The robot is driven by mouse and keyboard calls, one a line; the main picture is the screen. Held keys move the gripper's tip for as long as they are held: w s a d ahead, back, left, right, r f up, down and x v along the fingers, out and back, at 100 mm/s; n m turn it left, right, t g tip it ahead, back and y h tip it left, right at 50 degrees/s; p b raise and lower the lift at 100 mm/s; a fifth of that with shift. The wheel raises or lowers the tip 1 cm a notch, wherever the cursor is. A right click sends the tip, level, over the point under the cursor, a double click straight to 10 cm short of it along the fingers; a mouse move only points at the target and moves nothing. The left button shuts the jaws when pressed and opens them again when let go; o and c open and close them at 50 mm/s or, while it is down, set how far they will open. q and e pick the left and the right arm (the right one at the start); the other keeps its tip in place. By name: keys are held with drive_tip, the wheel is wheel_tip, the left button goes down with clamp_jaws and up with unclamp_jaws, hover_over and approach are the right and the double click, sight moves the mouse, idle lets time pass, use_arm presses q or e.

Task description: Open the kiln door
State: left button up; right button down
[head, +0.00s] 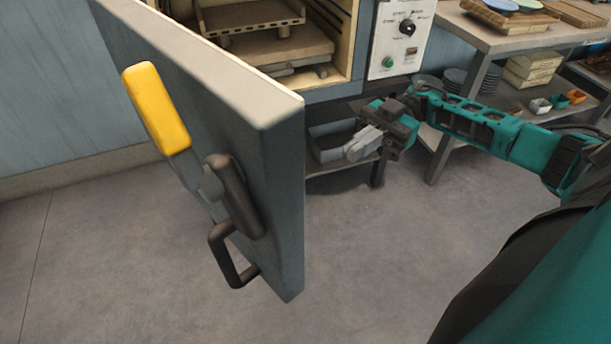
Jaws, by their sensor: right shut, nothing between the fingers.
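The kiln door (278,200) stands swung wide open toward me, its edge facing the camera. On its outer face are a yellow handle (157,108), a dark latch piece (235,195) and a black bar handle (228,256). The kiln's inside (290,62) is exposed, with pale shelves in it. My right gripper (358,146) is shut and empty, to the right of the door and apart from it, below the kiln's control panel (400,35). My left gripper is not in view.
A metal shelf table (483,38) with bowls, boards and stacked plates stands at the right. A low rack (335,165) sits under the kiln. The grey floor (120,260) is clear around the door.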

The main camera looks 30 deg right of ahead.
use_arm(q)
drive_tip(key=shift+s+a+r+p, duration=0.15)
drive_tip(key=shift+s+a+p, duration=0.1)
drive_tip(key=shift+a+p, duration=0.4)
use_arm(e)
drive_tip(key=s+a, duration=0.1)
drive_tip(key=a, duration=1)
drive_tip(key=shift+s, duration=0.35)
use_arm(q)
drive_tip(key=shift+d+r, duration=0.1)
use_arm(e)
drive_tip(key=shift+a, duration=0.15)
